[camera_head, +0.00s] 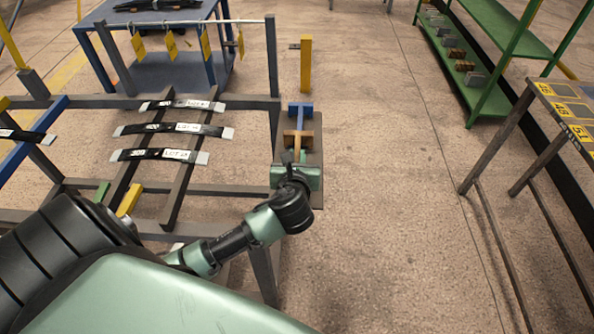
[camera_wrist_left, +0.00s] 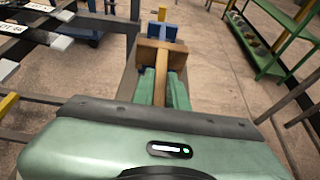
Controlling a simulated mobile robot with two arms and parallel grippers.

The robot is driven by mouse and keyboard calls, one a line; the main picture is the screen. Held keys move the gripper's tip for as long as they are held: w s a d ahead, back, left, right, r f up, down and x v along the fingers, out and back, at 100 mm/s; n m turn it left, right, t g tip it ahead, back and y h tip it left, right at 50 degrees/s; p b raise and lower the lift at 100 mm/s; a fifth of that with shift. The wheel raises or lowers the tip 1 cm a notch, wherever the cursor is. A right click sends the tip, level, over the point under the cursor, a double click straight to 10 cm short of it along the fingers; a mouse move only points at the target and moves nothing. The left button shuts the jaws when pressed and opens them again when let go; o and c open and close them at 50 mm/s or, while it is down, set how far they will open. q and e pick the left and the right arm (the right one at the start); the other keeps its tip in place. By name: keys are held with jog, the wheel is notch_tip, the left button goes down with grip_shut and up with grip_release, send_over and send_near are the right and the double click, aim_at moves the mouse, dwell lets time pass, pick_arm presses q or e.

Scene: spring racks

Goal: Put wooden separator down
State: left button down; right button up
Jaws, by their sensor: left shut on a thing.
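The wooden separator (camera_head: 298,138) is a brown piece with a wide block at its far end and a narrow stem. It also shows in the left wrist view (camera_wrist_left: 161,60), with the stem running back between the green fingers. My left gripper (camera_head: 297,160) is shut on this stem, and its fingers also show in the left wrist view (camera_wrist_left: 160,88). The separator is over a narrow grey shelf (camera_head: 313,185) at the rack's right end; I cannot tell if it touches the shelf. My right gripper is not in view.
A blue piece (camera_head: 300,109) stands just beyond the separator. The grey rack (camera_head: 240,104) left of it bears several black labelled springs (camera_head: 172,129). A yellow post (camera_head: 306,64) stands behind. Open floor (camera_head: 390,180) lies to the right, before a table (camera_head: 540,88) and green shelving (camera_head: 495,30).

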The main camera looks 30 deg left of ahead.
pick_arm(q)
jog(key=shift+f+b, duration=0.35)
jog(key=shift+f, duration=2.15)
jog(key=c, duration=1.4)
grip_release()
jog(key=shift+f, duration=0.1)
jog(key=shift+s, duration=0.1)
jog(key=v, duration=1.2)
